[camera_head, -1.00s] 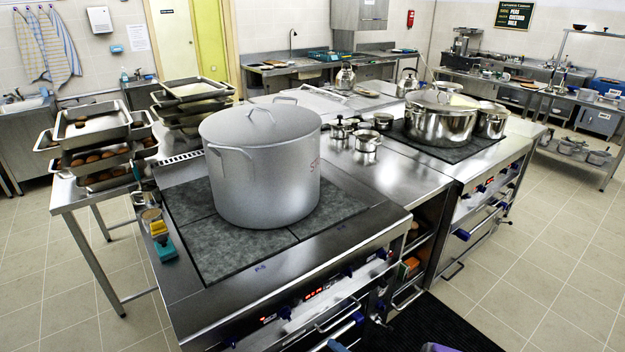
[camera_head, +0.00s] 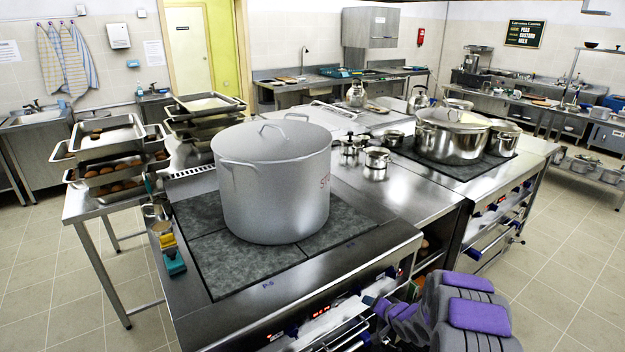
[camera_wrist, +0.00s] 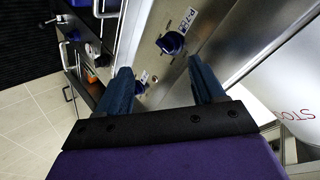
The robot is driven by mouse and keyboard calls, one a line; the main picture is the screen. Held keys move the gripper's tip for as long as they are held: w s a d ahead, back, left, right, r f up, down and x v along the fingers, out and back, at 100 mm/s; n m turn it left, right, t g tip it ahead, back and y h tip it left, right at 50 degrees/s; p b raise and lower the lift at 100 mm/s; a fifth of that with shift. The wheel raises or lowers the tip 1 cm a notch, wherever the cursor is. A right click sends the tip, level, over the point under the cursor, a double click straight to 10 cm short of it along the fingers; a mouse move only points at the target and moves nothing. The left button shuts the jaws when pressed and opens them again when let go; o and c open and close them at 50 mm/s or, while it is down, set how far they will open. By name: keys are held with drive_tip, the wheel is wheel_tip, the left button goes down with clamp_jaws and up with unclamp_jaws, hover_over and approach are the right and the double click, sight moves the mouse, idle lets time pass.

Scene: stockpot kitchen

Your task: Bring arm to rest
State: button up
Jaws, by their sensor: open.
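My gripper (camera_wrist: 162,85) is in the wrist view with its two blue fingers apart and nothing between them. It is in front of the stove's control panel, with a blue knob (camera_wrist: 171,43) beyond the fingers. In the head view my grey and purple arm is at the lower right, in front of the stove (camera_head: 345,320); the gripper's fingers are not clear there. A large lidded stockpot (camera_head: 272,190) stands upright on the dark cooktop (camera_head: 225,265). Its side also shows at the right of the wrist view (camera_wrist: 290,95).
A second lidded pot (camera_head: 452,140) and smaller pots stand further back on the range. Stacked trays (camera_head: 108,150) sit on a side table at the left. A yellow and teal object (camera_head: 171,254) lies at the stove's left edge. Tiled floor (camera_head: 575,250) is clear at the right.

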drive_tip(key=s+d+r+n+g+h, duration=0.1)
drive_tip(key=s+d+r+h, duration=0.1)
drive_tip(key=r, duration=0.4)
drive_tip(key=s+d+r+g+h, duration=0.1)
drive_tip(key=s+d+r+h, duration=0.15)
drive_tip(key=r, duration=0.35)
drive_tip(key=s+r+g+h, duration=0.1)
drive_tip(key=s+r+g, duration=0.2)
drive_tip(key=s+r, duration=0.8)
drive_tip(key=s+a+r+n+g, duration=0.1)
drive_tip(key=s+a+r+g, duration=0.1)
drive_tip(key=s, duration=1)
drive_tip(key=s+a+r+n+g+y, duration=0.1)
drive_tip(key=s+a, duration=0.4)
drive_tip(key=s, duration=0.8)
drive_tip(key=s+a+r+n+g+y, duration=0.1)
drive_tip(key=s+a+r+n+g, duration=0.1)
drive_tip(key=s, duration=1.1)
drive_tip(key=shift+a+r+n+g, duration=0.3)
drive_tip(key=shift+a+r+g, duration=0.55)
drive_tip(key=shift+a, duration=0.35)
